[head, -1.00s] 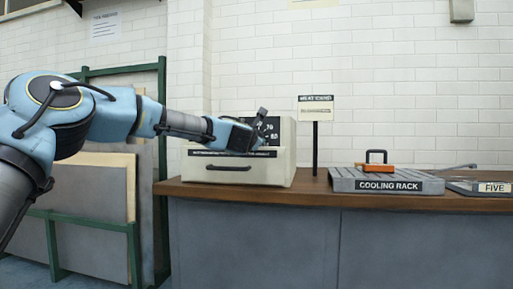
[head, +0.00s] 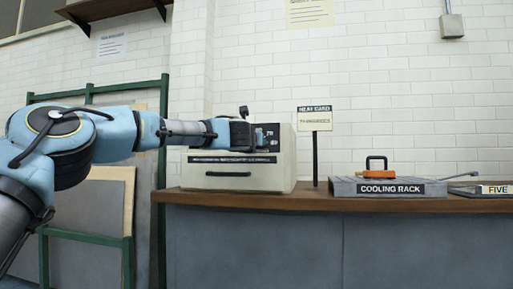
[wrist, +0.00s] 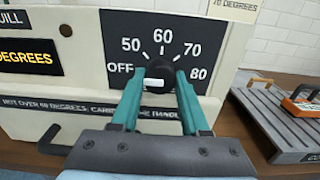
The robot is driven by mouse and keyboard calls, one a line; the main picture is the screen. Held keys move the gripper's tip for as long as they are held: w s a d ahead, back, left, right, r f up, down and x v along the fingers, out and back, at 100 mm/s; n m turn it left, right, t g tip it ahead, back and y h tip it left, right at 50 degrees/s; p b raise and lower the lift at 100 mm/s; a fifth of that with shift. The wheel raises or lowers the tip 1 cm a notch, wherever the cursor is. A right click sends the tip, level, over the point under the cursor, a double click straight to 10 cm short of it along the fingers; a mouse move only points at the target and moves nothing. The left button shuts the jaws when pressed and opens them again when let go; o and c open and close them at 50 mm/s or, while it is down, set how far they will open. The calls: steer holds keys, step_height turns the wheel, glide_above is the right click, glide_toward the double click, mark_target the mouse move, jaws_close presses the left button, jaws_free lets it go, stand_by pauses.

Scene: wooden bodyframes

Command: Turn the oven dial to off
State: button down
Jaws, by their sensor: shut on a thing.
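The cream oven (head: 285,180) stands on the counter in the head view, with a dark panel on its front. In the wrist view its dial (wrist: 161,71) is a dark knob on a scale marked OFF, 50, 60, 70 and 80. In the head view my gripper (head: 252,136) is against the oven's front panel and hides most of the dial.
A dark drawer handle (head: 228,174) is low on the oven front. To the right stand a sign on a post (head: 315,118), a grey cooling rack (head: 345,187) with an orange handled object (head: 376,167), and a plate labelled FIVE (head: 497,190). Green frames stand at left.

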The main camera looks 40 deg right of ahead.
steer(key=shift+f, duration=0.15)
stand_by(0.3)
steer(key=shift+c, duration=2)
jaws_free()
steer(key=b+v, duration=0.1)
steer(key=v, duration=0.9)
steer(key=shift+s+a, duration=0.15)
steer(key=shift+a, duration=0.2)
